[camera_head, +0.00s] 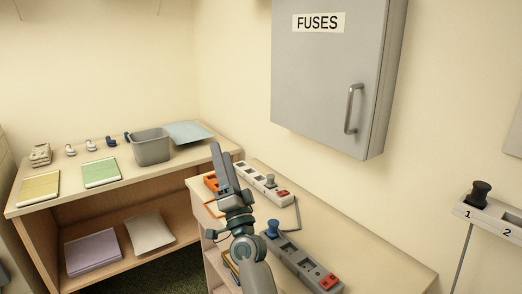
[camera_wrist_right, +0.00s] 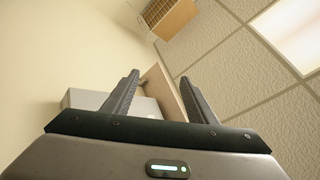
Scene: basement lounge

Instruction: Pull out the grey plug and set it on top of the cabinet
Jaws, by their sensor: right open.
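A grey plug (camera_head: 270,181) stands in a white power strip (camera_head: 252,176) on the low wooden cabinet (camera_head: 370,262). A blue plug (camera_head: 272,228) stands in a dark grey power strip (camera_head: 300,262) nearer to me. My right gripper (camera_head: 221,151) is open and empty, with its fingers pointing up. In the head view it appears left of the grey plug, apart from it. The right wrist view shows its two spread fingers (camera_wrist_right: 160,78) against wall and ceiling. My right arm hides part of the cabinet top. My left gripper is not in view.
A grey wall box marked FUSES (camera_head: 325,75) hangs above the cabinet. A black plug (camera_head: 480,193) stands in a numbered wall socket strip (camera_head: 493,215) at right. A side shelf (camera_head: 60,205) holds a grey bin (camera_head: 151,147) and notebooks. The cabinet top's right part is bare.

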